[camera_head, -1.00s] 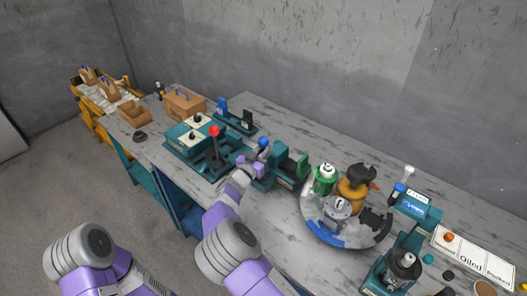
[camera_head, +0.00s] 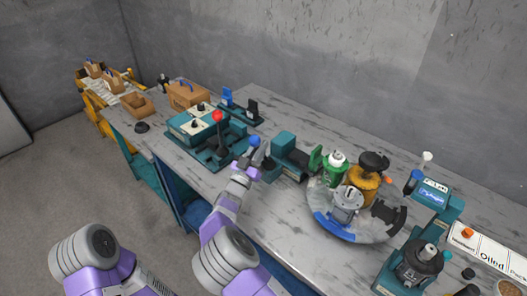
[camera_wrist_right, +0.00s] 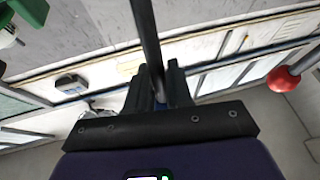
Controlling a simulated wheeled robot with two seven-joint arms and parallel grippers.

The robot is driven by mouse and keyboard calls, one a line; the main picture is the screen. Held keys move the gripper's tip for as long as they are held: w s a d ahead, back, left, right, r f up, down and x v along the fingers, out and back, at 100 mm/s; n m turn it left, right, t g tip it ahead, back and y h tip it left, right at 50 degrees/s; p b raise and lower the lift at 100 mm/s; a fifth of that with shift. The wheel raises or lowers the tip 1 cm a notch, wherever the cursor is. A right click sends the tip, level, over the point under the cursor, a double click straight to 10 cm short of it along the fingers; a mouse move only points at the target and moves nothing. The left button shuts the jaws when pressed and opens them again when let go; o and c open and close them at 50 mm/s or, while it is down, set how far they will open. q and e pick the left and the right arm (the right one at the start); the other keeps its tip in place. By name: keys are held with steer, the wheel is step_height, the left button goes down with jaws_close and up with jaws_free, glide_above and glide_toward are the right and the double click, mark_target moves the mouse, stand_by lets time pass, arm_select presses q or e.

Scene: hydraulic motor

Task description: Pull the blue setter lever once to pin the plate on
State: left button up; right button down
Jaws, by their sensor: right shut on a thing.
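The blue-knobbed setter lever (camera_head: 254,141) stands at the left end of the teal setter (camera_head: 283,143) and leans away from its body. My right gripper (camera_head: 243,168) is shut on the lever's dark shaft below the knob. In the right wrist view the shaft (camera_wrist_right: 148,40) runs between the gripper's fingers (camera_wrist_right: 158,92). A grey motor body (camera_head: 346,202) sits on the round turntable (camera_head: 325,222), right of the setter. I cannot make out the plate clearly. My left arm shows at the lower left, but its gripper is out of view.
A red-knobbed lever (camera_head: 217,116) stands on a teal fixture left of my right gripper; its knob (camera_wrist_right: 283,79) shows in the wrist view. A green can (camera_head: 333,169) and an orange part (camera_head: 365,182) stand on the turntable. The front of the bench is clear.

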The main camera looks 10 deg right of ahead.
arm_select(q)
steer(key=shift+f+b, duration=1.5)
steer(key=shift+f, duration=0.5)
arm_select(e)
steer(key=shift+s+a+f+n+t+h, duration=0.35)
steer(key=shift+s+a+f+t, duration=0.3)
steer(key=shift+t, duration=0.45)
steer(key=shift+w, duration=0.1)
steer(key=c, duration=1.2)
jaws_free()
arm_select(q)
step_height(320, 180, up, 3)
steer(key=p, duration=0.2)
steer(key=shift+f+p, duration=0.1)
steer(key=shift+p, duration=0.3)
arm_select(e)
steer(key=s+a, duration=0.8)
steer(key=s, duration=0.2)
steer(key=shift+s+f, duration=0.15)
steer(key=shift+f, duration=0.1)
steer(key=shift+a, duration=0.1)
